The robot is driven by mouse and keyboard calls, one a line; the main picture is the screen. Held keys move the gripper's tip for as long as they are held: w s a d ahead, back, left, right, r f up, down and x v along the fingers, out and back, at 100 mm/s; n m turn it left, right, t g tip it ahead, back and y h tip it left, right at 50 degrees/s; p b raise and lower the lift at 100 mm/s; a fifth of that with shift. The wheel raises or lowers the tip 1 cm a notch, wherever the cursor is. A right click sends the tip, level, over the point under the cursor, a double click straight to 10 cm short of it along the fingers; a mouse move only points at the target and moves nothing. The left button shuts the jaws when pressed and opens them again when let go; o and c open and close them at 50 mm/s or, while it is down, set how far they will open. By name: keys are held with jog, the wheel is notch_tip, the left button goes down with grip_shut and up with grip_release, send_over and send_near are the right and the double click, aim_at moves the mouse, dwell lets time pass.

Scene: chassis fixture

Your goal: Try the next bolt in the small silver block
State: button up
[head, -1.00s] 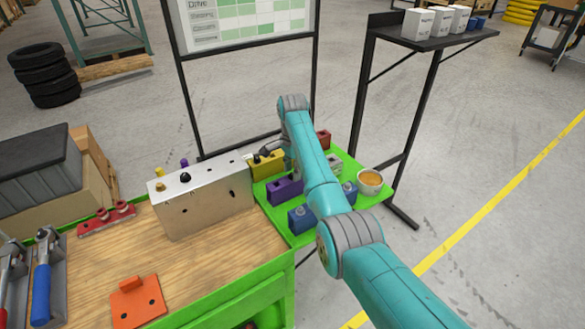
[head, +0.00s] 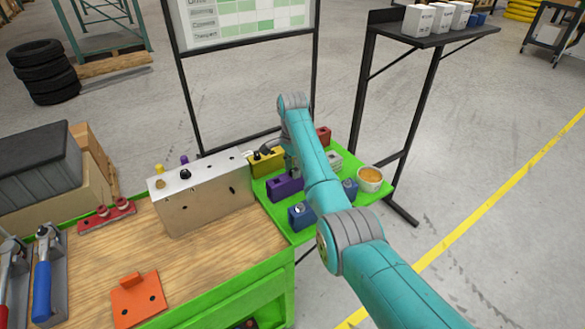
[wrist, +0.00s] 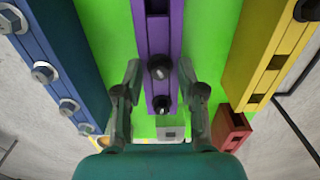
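The small silver block (head: 334,160) stands on the green tray, just right of my arm in the head view. A small grey block with a dark square hole (wrist: 171,131) shows beyond the fingers in the wrist view; it looks like the same one. My gripper (wrist: 160,70) is open, its fingers on either side of the purple block (wrist: 158,35). Dark bolt heads (wrist: 160,67) sit in that block between the fingers; I cannot tell whether either finger touches. In the head view the purple block (head: 284,187) is left of my arm, which hides most of the gripper.
On the green tray (head: 273,228) stand blue blocks (head: 301,215), a yellow block (head: 266,165), a red block (head: 323,136) and a round tub (head: 369,180). The large metal chassis (head: 205,202) with bolts on top stands left, on the wooden bench (head: 215,262).

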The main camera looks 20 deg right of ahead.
grip_shut()
jog(key=shift+r, duration=4.3)
